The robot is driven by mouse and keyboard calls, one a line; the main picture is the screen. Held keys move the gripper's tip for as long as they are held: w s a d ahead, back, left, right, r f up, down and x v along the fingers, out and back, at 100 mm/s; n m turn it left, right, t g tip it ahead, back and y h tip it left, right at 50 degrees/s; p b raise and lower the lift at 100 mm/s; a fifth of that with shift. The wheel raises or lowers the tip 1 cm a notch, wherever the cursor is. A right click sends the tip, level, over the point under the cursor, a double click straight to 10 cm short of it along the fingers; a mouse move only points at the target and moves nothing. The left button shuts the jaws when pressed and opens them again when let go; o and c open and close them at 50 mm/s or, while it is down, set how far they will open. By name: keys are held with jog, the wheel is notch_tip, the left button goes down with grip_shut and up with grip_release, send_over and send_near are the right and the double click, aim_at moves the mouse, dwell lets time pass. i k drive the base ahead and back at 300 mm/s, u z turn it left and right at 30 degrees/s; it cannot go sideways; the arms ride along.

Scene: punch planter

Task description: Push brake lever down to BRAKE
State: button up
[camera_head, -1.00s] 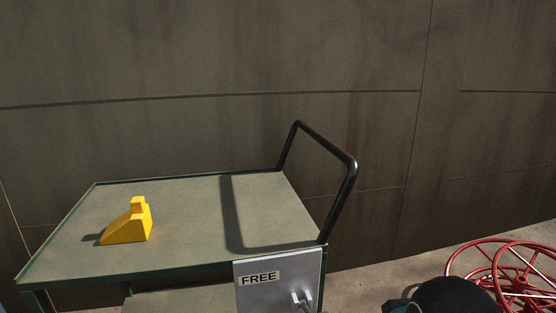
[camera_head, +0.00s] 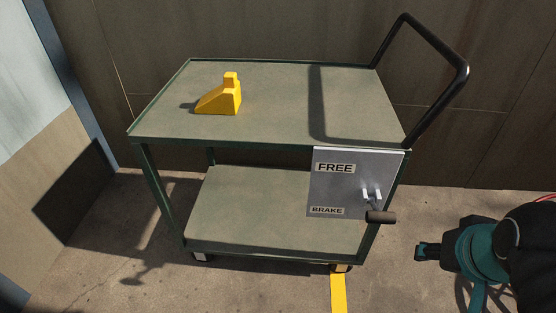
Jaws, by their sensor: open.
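The brake plate (camera_head: 337,190) is a grey metal panel on the front right of a green cart. It carries a FREE label (camera_head: 335,168) at upper left and a BRAKE label (camera_head: 327,210) at lower left. The brake lever (camera_head: 380,217) has a dark cylindrical grip, which shows below and right of its silver bracket (camera_head: 371,194), near the height of the BRAKE label in the picture. How far it juts toward me is hard to tell. Part of my teal and black arm shows at the lower right, apart from the lever.
The cart (camera_head: 275,135) has two shelves and a black push handle (camera_head: 465,75). A yellow wedge block (camera_head: 222,98) sits on its top shelf. A yellow floor stripe (camera_head: 338,293) runs from the cart's front. A wall stands behind. Floor in front is open.

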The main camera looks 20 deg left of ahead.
aim_at(375, 217)
jog(key=u, duration=0.7)
jog(key=k, duration=0.8)
jog(key=z, duration=0.8)
